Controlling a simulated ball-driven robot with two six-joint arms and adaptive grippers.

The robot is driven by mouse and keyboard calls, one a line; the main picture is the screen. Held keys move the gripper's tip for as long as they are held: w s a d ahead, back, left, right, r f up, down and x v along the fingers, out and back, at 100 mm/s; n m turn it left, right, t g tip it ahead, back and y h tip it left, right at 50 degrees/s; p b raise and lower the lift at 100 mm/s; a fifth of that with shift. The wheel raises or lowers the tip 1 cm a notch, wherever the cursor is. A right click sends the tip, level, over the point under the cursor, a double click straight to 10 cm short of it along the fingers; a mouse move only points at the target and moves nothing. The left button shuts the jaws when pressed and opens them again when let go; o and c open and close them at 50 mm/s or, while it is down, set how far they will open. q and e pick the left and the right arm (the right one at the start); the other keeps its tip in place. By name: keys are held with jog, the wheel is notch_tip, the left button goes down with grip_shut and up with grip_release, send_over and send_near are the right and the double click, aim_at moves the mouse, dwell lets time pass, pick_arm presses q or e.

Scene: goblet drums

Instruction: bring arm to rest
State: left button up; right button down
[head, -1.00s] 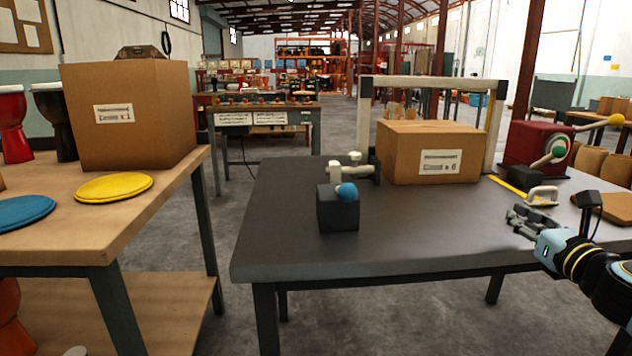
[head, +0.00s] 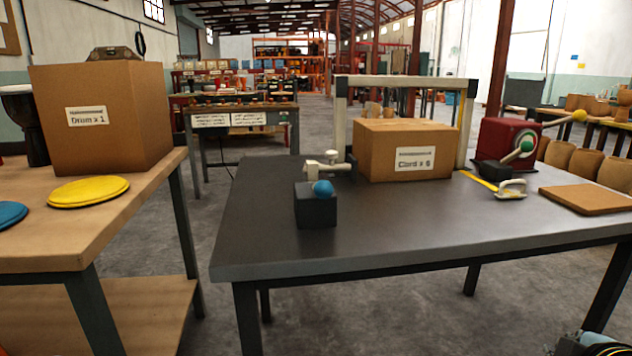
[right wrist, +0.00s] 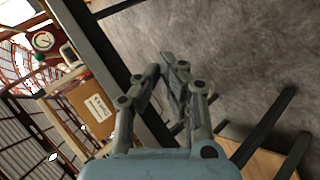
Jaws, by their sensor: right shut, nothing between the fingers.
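My right gripper (right wrist: 166,72) shows in the right wrist view, its fingers shut and empty. It is clear of the dark table's edge, with the grey floor behind its fingers. In the head view only a small piece of my right arm (head: 592,345) shows at the bottom right corner, below the table; its fingers are out of that frame. My left gripper is in neither view.
The dark table (head: 270,240) bears a cardboard box (head: 385,155), a dark block with a blue ball (head: 316,208), a white-handled tool (head: 510,190), a red machine (head: 497,140) and a brown board (head: 590,198). A wooden bench (head: 60,235) stands left. Floor between them is clear.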

jog(key=s+a+f+m+g+y, duration=0.1)
jog(key=s+a+m+g+y, duration=0.25)
jog(key=s, duration=0.65)
jog(key=s+a+m+g+y, duration=0.1)
jog(key=s+a+m+g, duration=0.2)
jog(key=s+a+m, duration=0.45)
jog(key=s+d+f+n+g+p, duration=0.1)
jog(key=s+d+f, duration=0.15)
jog(key=f, duration=0.95)
jog(key=s+d+f+n+p, duration=0.1)
jog(key=s+f+p, duration=0.15)
jog(key=f, duration=0.85)
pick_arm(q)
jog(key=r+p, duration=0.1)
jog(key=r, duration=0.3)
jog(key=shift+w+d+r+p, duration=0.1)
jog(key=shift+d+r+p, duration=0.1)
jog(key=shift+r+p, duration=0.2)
pick_arm(e)
jog(key=s+f, duration=0.6)
jog(key=s, duration=0.3)
jog(key=s+d+f+g, duration=0.1)
jog(key=s+f, duration=0.5)
jog(key=s, duration=0.3)
jog(key=shift+f, duration=0.2)
